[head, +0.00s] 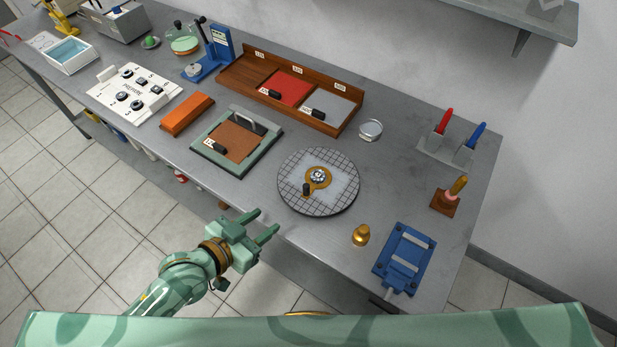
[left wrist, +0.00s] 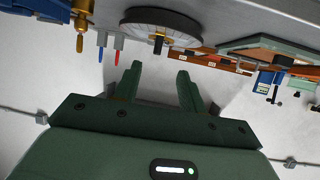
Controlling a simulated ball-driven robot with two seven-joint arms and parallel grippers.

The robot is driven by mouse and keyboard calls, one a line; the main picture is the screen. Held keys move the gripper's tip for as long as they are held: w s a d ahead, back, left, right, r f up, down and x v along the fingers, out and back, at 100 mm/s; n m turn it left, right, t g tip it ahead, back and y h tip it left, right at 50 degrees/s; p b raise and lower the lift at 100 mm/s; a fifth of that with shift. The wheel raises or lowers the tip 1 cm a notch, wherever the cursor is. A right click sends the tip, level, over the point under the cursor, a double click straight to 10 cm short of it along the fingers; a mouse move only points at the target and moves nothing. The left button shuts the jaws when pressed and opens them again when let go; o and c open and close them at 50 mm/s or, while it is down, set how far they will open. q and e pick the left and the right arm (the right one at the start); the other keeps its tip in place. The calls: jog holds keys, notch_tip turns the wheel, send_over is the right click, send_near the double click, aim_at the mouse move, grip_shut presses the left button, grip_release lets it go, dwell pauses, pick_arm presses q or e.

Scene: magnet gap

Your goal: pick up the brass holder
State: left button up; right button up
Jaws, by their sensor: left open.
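A brass holder (head: 327,172) with a silver, flower-like piece at its middle and a dark handle lies on the round, grid-marked turntable (head: 343,202). In the left wrist view the turntable (left wrist: 135,28) is seen edge-on, with the dark handle (left wrist: 158,43) at its rim; the brass part is hard to make out there. My left gripper (head: 264,221) is open and empty, off the front edge of the bench, to the lower left of the turntable. Its two fingers (left wrist: 160,69) are apart in the left wrist view. My right gripper is not in view.
A small brass knob-shaped piece (head: 361,236) and a blue fixture (head: 387,273) stand right of the turntable. A green-framed tray (head: 274,141) is to its left and a wooden rack (head: 233,83) behind. The grey bench (head: 300,243) is bare in front of the turntable.

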aim_at(304, 189)
pick_arm(q)
jog(key=x, duration=0.3)
jog(key=r+b+x, duration=0.1)
jog(key=x, duration=0.3)
jog(key=d+b+x, duration=0.1)
jog(key=x, duration=0.2)
jog(key=shift+w+d+r, duration=0.2)
jog(key=shift+d, duration=0.05)
jog(key=x, duration=0.2)
jog(key=b+x, duration=0.1)
jog(key=x, duration=0.2)
jog(key=shift+w+f+b, duration=0.1)
jog(key=shift+w+b, duration=0.2)
jog(key=shift+w, duration=0.15)
jog(key=shift+a, duration=0.1)
jog(key=shift+h, duration=0.3)
grip_shut()
